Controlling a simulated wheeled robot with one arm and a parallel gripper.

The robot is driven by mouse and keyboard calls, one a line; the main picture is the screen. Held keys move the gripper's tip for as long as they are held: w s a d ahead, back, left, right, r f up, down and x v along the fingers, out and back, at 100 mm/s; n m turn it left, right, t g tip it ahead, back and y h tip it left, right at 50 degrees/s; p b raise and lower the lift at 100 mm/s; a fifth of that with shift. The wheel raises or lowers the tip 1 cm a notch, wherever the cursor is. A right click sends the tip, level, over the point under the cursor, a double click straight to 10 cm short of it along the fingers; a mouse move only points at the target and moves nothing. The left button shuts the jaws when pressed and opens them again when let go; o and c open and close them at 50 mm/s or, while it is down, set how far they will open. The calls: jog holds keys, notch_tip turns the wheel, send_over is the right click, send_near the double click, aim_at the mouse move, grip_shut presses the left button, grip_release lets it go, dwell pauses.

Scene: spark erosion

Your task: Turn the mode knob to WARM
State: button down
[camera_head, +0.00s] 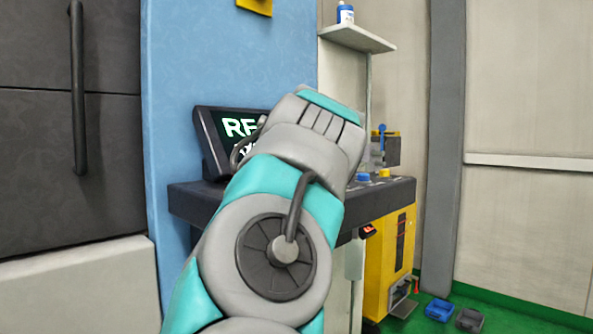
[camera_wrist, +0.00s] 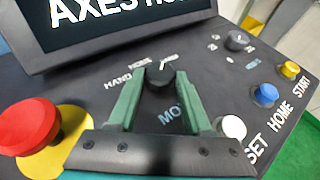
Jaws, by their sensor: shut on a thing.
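In the wrist view, the black mode knob (camera_wrist: 159,80) stands on the dark control panel, between the two green fingers of my gripper (camera_wrist: 163,76). The gripper is shut on the knob, one finger on each side. A white mark lies just beyond the knob, slightly to the right of it. The label HAND (camera_wrist: 118,81) is to the left, with a smaller, hard-to-read label beyond it. A blue label starting with MO is partly hidden by the right finger. I cannot see a WARM label. In the head view my arm hides the knob and gripper.
A red button (camera_wrist: 28,125) on a yellow base is close to the left of my gripper. White (camera_wrist: 232,127), blue (camera_wrist: 265,94) and yellow (camera_wrist: 289,70) buttons and another dark knob (camera_wrist: 237,40) are to the right. The screen (camera_wrist: 120,18) stands behind.

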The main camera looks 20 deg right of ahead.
jog(key=shift+r, duration=0.1)
jog(key=shift+c, duration=1.7)
grip_release()
jog(key=shift+s, duration=0.1)
jog(key=v, duration=0.7)
jog(key=shift+s+r, duration=0.1)
jog(key=shift+s, duration=0.15)
